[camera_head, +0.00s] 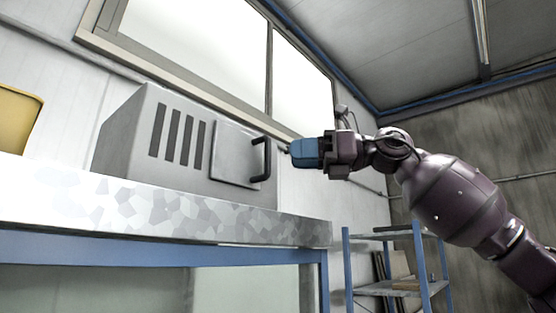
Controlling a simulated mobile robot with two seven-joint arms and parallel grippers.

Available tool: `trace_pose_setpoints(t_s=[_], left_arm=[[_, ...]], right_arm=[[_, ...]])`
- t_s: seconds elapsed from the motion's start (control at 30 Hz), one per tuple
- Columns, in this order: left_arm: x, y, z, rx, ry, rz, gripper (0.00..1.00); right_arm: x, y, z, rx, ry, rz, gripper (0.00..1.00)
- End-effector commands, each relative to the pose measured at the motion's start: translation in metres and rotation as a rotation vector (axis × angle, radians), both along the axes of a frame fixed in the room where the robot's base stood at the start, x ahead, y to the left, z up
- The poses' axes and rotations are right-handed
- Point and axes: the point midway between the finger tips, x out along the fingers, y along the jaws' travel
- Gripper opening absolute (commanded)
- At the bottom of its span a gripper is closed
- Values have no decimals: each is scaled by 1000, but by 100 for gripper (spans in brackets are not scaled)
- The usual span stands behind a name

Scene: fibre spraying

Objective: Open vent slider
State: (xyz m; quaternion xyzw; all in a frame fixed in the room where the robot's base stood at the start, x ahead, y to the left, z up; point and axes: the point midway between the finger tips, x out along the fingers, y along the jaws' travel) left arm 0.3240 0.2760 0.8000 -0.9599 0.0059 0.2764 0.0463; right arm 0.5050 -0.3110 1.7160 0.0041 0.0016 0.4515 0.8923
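A grey metal vent box (190,145) stands on the workbench, with several dark vertical slots on its front. A square slider panel (235,155) sits to the right of the slots and covers that part of the front. A black handle (262,159) is on the panel's right side. My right gripper (290,149), with blue fingers, is just to the right of the handle and points left at it. The finger gap cannot be made out, nor whether the fingers touch the handle. My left gripper is not in view.
The metal workbench (150,212) with a blue frame runs along the left. A yellow container (17,118) stands at its far left. A blue shelf rack (420,262) is at the lower right. A window (195,40) is in the wall above the box.

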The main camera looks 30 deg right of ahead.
Motion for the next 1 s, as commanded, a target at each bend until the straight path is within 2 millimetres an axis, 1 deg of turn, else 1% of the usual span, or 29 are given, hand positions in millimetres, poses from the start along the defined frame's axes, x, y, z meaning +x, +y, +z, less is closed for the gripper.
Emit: trace_pose_setpoints(t_s=[0.03,0.1,0.3,0.47,1.0], left_arm=[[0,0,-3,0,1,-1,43],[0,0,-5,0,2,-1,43],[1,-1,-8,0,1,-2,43],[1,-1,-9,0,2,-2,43],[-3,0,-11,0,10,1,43]], right_arm=[[-4,-8,-2,1,2,-3,39],[-10,-16,-2,0,2,-2,39],[-22,-31,-1,0,1,0,39],[-25,-33,0,0,0,1,39],[-25,-33,0,0,0,1,39]])
